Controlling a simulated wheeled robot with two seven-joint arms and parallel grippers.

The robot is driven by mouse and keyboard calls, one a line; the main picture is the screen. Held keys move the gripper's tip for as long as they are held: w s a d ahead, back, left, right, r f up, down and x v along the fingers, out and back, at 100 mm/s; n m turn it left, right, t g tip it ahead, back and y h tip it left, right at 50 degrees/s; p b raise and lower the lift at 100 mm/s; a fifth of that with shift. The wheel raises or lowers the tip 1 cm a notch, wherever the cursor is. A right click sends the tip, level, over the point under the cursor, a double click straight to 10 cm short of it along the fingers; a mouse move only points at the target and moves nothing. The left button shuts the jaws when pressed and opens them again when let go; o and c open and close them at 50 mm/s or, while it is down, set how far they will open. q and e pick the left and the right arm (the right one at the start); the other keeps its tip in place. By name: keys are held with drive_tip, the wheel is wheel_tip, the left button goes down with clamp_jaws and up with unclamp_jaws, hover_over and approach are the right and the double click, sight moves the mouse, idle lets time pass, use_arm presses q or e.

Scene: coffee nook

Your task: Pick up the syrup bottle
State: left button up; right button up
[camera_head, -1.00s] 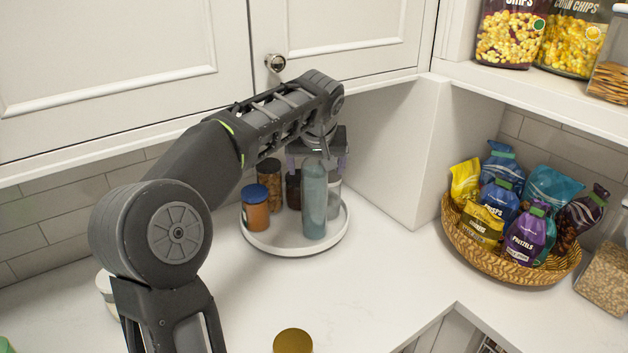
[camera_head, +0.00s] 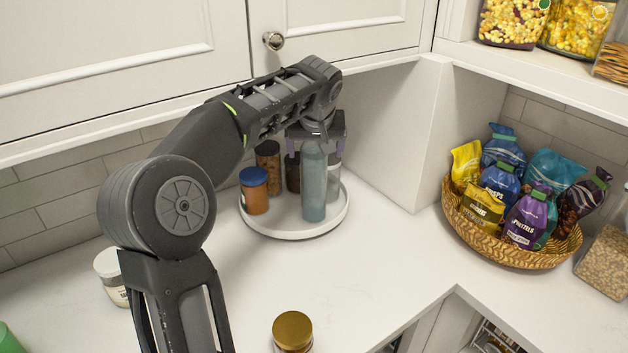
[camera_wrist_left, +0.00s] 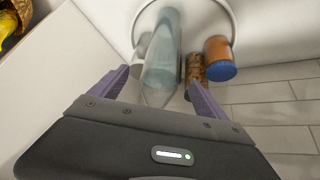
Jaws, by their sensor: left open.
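A tall teal bottle (camera_head: 314,190) stands upright on the round white tray (camera_head: 285,235); it looks like the syrup bottle, though no label can be read. It also shows in the left wrist view (camera_wrist_left: 165,50). My left gripper (camera_head: 315,150) is open around the height of the bottle's top, under the cabinet. In the left wrist view the purple fingers (camera_wrist_left: 157,80) lie to either side of the bottle with gaps showing. Whether the bottle is fully between them in depth is hard to tell. My right gripper is not in view.
A blue-lidded jar (camera_head: 254,190), a brown jar (camera_head: 268,160), a dark jar (camera_head: 292,172) and a clear container (camera_head: 334,185) crowd the tray. A cabinet (camera_head: 340,30) hangs above; a side panel (camera_head: 410,140) stands right. A snack basket (camera_head: 500,245) is farther right. The front counter is mostly clear.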

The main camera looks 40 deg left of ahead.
sight(314, 157)
use_arm(q)
drive_tip(key=b+x, duration=0.1)
drive_tip(key=x, duration=0.4)
drive_tip(key=shift+a+f, duration=0.1)
drive_tip(key=shift+f, duration=0.05)
drive_tip(key=shift+c, duration=0.3)
clamp_jaws()
drive_tip(key=shift+r, duration=0.25)
idle(1.0)
